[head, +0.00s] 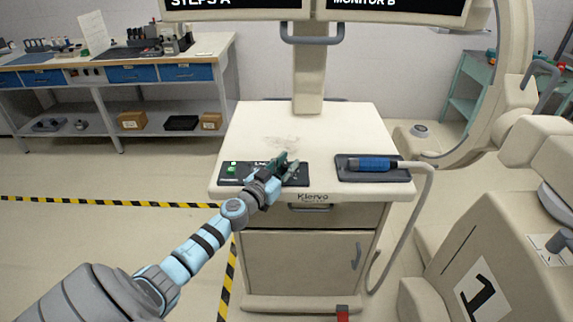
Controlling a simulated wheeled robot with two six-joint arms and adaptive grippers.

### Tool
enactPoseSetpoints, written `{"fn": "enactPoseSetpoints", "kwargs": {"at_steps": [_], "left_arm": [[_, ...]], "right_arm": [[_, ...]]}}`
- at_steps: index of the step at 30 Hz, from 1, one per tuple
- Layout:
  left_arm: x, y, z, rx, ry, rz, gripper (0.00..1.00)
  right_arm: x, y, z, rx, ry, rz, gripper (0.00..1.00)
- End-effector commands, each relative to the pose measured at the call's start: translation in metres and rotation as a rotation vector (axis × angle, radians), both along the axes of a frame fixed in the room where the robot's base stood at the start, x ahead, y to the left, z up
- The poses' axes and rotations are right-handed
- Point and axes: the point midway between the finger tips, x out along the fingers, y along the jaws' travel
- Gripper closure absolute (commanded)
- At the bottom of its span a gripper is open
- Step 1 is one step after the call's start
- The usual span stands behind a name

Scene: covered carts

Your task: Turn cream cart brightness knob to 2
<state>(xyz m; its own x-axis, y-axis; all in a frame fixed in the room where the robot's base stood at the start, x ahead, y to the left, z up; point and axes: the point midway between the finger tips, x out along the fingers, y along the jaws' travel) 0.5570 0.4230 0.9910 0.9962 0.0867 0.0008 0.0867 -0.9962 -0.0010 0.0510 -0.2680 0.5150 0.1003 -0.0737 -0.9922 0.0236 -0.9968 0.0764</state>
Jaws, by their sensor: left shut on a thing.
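The cream cart (325,125) stands in the middle of the head view, with two monitors above it. A dark control panel (236,172) lies on the left of its top, with a green button (232,169) at its left end. My left gripper (284,164) reaches in from the left over the right part of this panel. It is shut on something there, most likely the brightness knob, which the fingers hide. The knob's setting cannot be read. My right gripper is not in view.
A blue-handled probe (372,164) lies on a dark tray (345,175) at the right of the cart top, its cable hanging down the right side. A large cream machine (470,245) marked 1 stands at right. A workbench (75,75) stands at back left.

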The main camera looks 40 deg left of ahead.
Motion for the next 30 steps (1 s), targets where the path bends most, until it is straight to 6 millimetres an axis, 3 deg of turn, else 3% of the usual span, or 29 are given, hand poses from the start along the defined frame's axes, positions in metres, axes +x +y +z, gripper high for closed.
{"fn": "enactPoseSetpoints", "kwargs": {"at_steps": [8, 21, 30], "left_arm": [[0.000, -0.002, 0.002, -0.006, 0.003, 0.102, 1.00], [0.000, -0.003, 0.003, -0.007, 0.005, 0.476, 1.00], [0.000, -0.002, -0.001, -0.005, 0.003, 0.729, 1.00]], "right_arm": [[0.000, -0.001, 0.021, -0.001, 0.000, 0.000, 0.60], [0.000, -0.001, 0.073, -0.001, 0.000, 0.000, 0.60], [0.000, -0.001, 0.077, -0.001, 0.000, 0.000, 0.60]]}}
